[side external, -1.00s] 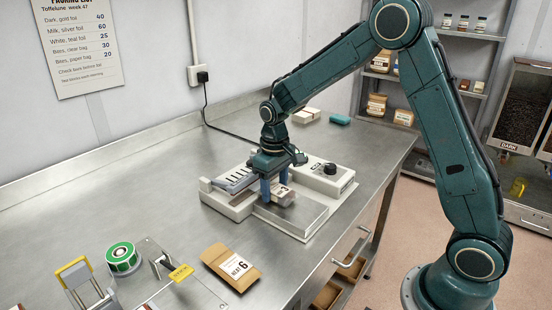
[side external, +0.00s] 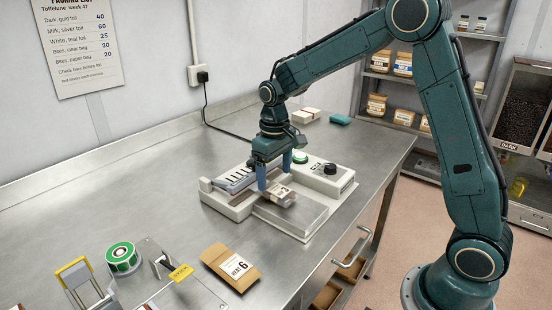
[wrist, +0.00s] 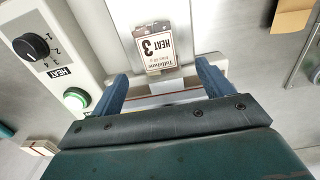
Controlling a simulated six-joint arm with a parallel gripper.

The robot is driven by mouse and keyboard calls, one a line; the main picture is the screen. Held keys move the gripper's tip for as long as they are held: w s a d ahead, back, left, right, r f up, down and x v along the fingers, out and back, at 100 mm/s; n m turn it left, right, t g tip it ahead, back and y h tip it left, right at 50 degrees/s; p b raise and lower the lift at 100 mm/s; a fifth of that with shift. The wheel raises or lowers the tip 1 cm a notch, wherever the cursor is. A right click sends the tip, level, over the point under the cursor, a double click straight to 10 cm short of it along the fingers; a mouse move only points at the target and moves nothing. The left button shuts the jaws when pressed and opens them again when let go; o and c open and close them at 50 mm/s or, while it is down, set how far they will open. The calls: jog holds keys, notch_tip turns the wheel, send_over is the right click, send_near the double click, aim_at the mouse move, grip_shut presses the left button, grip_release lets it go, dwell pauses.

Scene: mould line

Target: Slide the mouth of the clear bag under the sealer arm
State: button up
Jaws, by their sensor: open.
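The fingers also show in the wrist view (wrist: 160,90). The bag's mouth is mostly hidden by my gripper, so I cannot tell how far under the arm it reaches.
The sealer's dial (wrist: 31,46) and lit green button (wrist: 75,98) are beside my gripper. Small boxes (side external: 306,115) sit behind. The table's left side is clear.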

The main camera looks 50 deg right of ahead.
notch_tip(320, 180, up, 9)
jog(key=shift+r, duration=0.2)
dwell(0.3)
jog(key=s+a+r+t, duration=0.1)
jog(key=s+r, duration=0.2)
jog(key=s, duration=0.4)
jog(key=s+a+r+t, duration=0.1)
jog(key=s+r+t, duration=0.15)
jog(key=s, duration=0.35)
jog(key=s+a+f+t, duration=0.1)
jog(key=s+f+t, duration=0.1)
jog(key=s, duration=1.1)
jog(key=shift+s, duration=0.2)
